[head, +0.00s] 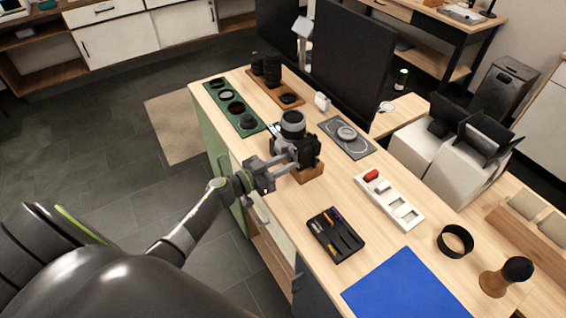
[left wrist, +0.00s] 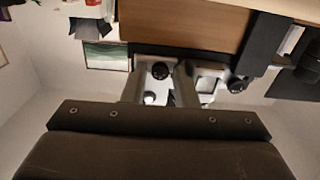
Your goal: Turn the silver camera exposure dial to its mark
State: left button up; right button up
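The camera (head: 306,150), dark with a silver lens barrel (head: 292,122), stands on a wooden block (head: 308,172) near the table's left edge. My left gripper (head: 284,161) reaches in from the left and is right at the camera's near side. In the left wrist view my left gripper's two grey fingers (left wrist: 160,88) are apart. A dark round knob (left wrist: 160,70) and a pale round part show between them. Another dark knob (left wrist: 238,85) is to the right. I cannot tell which is the silver dial or whether a finger touches it. My right gripper is out of view.
A green tray (head: 245,123) with lens parts lies behind the camera, and a grey mat (head: 362,151) with a disc lies to its right. A white tray (head: 408,213), a black tool tray (head: 323,238) and a blue mat (head: 380,300) lie nearer. Bare wood lies between them.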

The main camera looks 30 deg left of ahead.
pick_arm(q)
grip_shut()
jog(key=shift+m, duration=1.5)
jog(key=m, duration=0.3)
jog(key=shift+m, duration=0.3)
jog(key=m, duration=0.4)
jog(key=shift+m+b, duration=0.3)
jog(key=shift+b, duration=0.1)
jog(key=m+b, duration=0.1)
jog(key=m, duration=0.3)
jog(key=shift+m, duration=0.3)
